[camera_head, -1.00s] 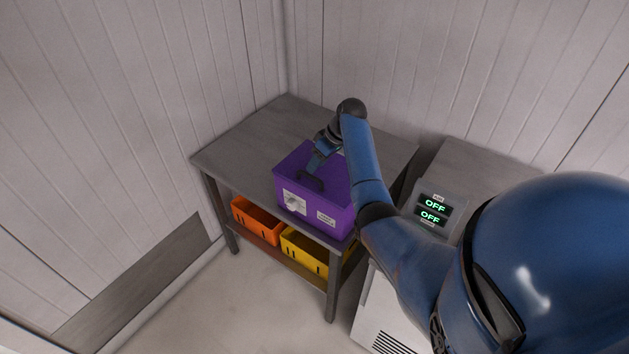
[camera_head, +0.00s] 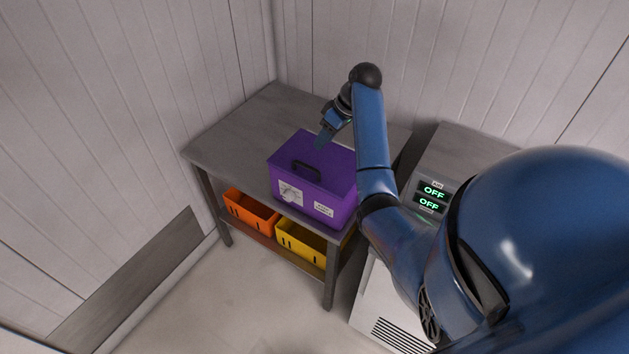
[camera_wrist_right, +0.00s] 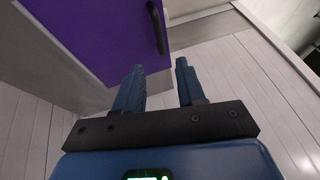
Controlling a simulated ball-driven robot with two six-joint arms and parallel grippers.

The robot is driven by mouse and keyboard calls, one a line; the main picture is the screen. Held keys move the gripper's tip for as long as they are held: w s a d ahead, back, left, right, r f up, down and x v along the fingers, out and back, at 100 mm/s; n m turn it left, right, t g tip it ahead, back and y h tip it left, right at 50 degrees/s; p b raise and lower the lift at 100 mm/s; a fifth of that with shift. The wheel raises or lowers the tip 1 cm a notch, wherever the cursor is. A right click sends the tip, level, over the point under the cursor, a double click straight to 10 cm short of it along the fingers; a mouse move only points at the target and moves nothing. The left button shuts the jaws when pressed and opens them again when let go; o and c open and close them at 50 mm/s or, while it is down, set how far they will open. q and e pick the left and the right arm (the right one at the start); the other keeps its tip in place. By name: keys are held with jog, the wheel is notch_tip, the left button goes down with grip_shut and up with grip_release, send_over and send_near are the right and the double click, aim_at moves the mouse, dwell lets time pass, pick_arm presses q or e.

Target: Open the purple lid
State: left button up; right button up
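The purple lid (camera_head: 325,165) with its black handle (camera_head: 306,171) lies closed on the purple box (camera_head: 335,205), which stands on the grey table. The lid also fills the top left of the right wrist view (camera_wrist_right: 95,35), with the handle (camera_wrist_right: 156,28) near its edge. My right gripper (camera_head: 321,144) is above the lid, behind the handle and apart from it. In the right wrist view its two blue fingers (camera_wrist_right: 158,82) are spread with nothing between them. My left gripper is not in view.
The grey table (camera_head: 235,145) has free room left of the box. An orange bin (camera_head: 250,212) and a yellow bin (camera_head: 301,247) sit on its lower shelf. Walls close off the back.

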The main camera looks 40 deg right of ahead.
jog(key=w+f+m+t+h, duration=0.1)
jog(key=f, duration=0.1)
jog(key=w+f+m+t+h+b, duration=0.1)
jog(key=w+f+t, duration=0.1)
jog(key=w+f+m+t+h+b, duration=0.1)
jog(key=f+t, duration=0.1)
jog(key=shift+w+f+m, duration=0.1)
jog(key=shift+w+m, duration=0.2)
jog(key=shift+w, duration=0.05)
jog(key=shift+w+f+t+h+b, duration=0.1)
jog(key=shift+f+t+h+b, duration=0.2)
jog(key=shift+t+h, duration=0.25)
jog(key=shift+s+a+f+m+t+h+b, duration=0.2)
jog(key=shift+a+f+m+t+h+b, duration=0.2)
jog(key=shift+f+m+t, duration=0.2)
jog(key=shift+s+a+f+m+t+h+b, duration=0.25)
jog(key=shift+s+t+h+b, duration=0.1)
jog(key=shift+t, duration=0.2)
jog(key=shift+s+a+f+m+t+h+b, duration=0.15)
jog(key=shift+s+a+m+t+h+b, duration=0.15)
jog(key=shift+t, duration=0.2)
jog(key=s+a+m+t+h+b, duration=0.1)
jog(key=s+a+t+h+b, duration=0.1)
jog(key=s, duration=0.5)
jog(key=shift+s+a+t+h+b, duration=0.3)
jog(key=shift+s+a+t+b, duration=0.15)
jog(key=shift+a+t, duration=0.9)
jog(key=shift+w+r+m, duration=0.1)
jog(key=shift+m, duration=0.15)
